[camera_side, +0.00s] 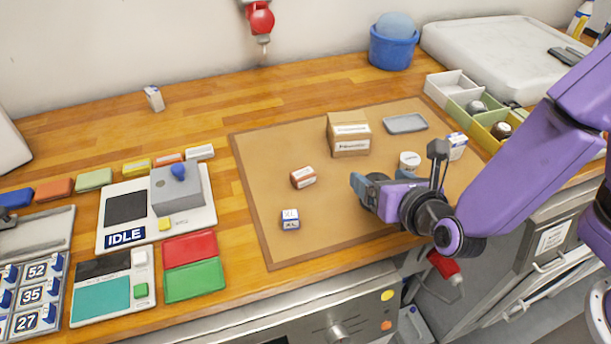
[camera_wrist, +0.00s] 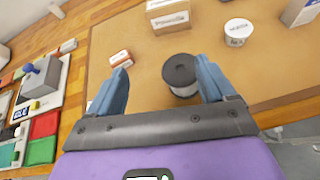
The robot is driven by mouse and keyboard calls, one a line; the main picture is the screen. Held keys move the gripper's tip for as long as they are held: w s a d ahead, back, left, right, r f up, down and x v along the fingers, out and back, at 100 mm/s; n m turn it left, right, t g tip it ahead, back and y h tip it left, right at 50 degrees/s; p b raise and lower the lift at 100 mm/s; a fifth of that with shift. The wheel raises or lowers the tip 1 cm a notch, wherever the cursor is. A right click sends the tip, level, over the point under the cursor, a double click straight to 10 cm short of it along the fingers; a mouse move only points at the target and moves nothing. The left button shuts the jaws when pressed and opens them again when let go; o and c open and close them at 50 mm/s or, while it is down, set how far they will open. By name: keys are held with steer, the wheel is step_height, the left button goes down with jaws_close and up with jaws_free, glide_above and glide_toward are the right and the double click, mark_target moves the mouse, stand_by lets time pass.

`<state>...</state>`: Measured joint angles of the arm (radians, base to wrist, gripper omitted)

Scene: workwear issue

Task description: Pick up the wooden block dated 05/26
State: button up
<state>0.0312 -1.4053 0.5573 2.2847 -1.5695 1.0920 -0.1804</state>
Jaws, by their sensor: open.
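No date 05/26 can be read on any block. A small reddish-brown block with a white label (camera_side: 303,177) lies on the brown mat (camera_side: 262,160); it also shows in the wrist view (camera_wrist: 121,58), just beyond my left fingertip. A small block marked XL (camera_side: 290,219) sits nearer the mat's front left. My gripper (camera_side: 386,182) is open above the mat's right front, to the right of both blocks. In the wrist view its blue fingers (camera_wrist: 163,67) stand apart, with a dark-lidded round container (camera_wrist: 182,72) showing between them; contact cannot be told.
A cardboard box (camera_side: 348,143), a grey dish (camera_side: 405,123), a white-lidded tin (camera_side: 409,159) and a white carton (camera_side: 457,145) stand behind or right of my gripper. Divided bins (camera_side: 448,106) are at back right. The mat's left side is mostly clear.

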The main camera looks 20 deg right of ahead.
steer(key=a+n+y, duration=0.1)
steer(key=a, duration=0.1)
steer(key=a+f+n+y, duration=0.1)
steer(key=a, duration=0.1)
steer(key=a+f+n+y, duration=0.1)
steer(key=a+n, duration=0.1)
steer(key=shift+s+a+f, duration=0.1)
steer(key=shift+s+f, duration=0.05)
steer(key=shift+s, duration=0.25)
steer(key=shift+w+a+f+t, duration=0.1)
steer(key=shift+a+t, duration=0.15)
steer(key=shift+t, duration=0.05)
glide_toward(303, 172)
steer(key=x, duration=0.4)
steer(key=shift+w+d+f, duration=0.1)
steer(key=shift+w+f, duration=0.15)
steer(key=shift+x, duration=3.05)
steer(key=shift+r, duration=0.1)
steer(key=c, duration=1)
